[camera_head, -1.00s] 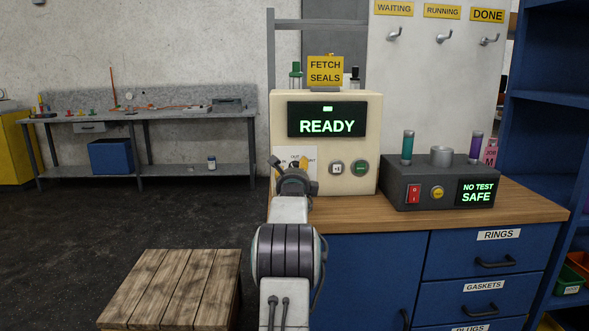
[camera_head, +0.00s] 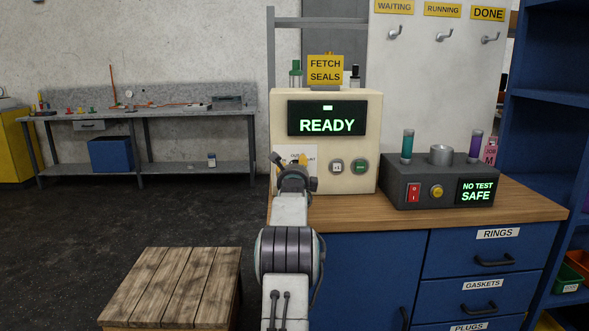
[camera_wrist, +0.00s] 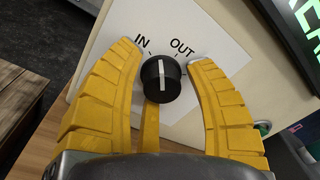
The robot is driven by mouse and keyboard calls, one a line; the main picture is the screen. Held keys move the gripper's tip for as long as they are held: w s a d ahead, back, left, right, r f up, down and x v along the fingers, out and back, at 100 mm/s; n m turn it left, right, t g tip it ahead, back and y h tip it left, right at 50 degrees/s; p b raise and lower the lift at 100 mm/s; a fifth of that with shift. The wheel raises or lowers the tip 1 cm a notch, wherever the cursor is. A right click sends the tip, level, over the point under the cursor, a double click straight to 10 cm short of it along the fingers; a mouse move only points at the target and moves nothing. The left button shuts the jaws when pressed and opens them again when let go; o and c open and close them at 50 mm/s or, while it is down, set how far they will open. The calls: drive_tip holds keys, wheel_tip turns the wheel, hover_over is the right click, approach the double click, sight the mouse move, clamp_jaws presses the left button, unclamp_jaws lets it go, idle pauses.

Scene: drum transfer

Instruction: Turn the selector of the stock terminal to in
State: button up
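The stock terminal (camera_head: 365,103) is a cream box on the workbench, its screen (camera_head: 327,119) reading READY. Its selector (camera_wrist: 160,78) is a round black knob with a white pointer line, on a white card (camera_wrist: 220,98) marked IN and OUT. The pointer stands upright in the wrist picture, between the two words. My gripper (camera_wrist: 165,58) is open, with yellow fingers on either side of the knob; the left finger looks very close to it, and a gap shows on the right. Whether they touch is unclear. In the head view my arm hides the selector.
A dark test unit (camera_head: 437,187) reading NO TEST SAFE stands to the right on the wooden worktop (camera_head: 520,207). A wooden platform (camera_head: 172,285) is on the floor at left. Open floor lies beyond it.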

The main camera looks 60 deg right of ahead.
drive_tip(key=shift+r, duration=0.1)
clamp_jaws()
drive_tip(key=shift+b, duration=0.35)
drive_tip(key=shift+f+n+b, duration=0.2)
drive_tip(key=shift+n+b, duration=0.7)
drive_tip(key=shift+b, duration=0.15)
drive_tip(key=shift+r+n+b, duration=0.25)
drive_tip(key=shift+n+b, duration=0.2)
drive_tip(key=shift+n, duration=0.95)
unclamp_jaws()
drive_tip(key=shift+w+a, duration=0.1)
drive_tip(key=shift+w, duration=0.1)
drive_tip(key=shift+o, duration=1.3)
drive_tip(key=shift+s+f, duration=0.1)
drive_tip(key=shift+f, duration=0.05)
drive_tip(key=shift+s, duration=0.1)
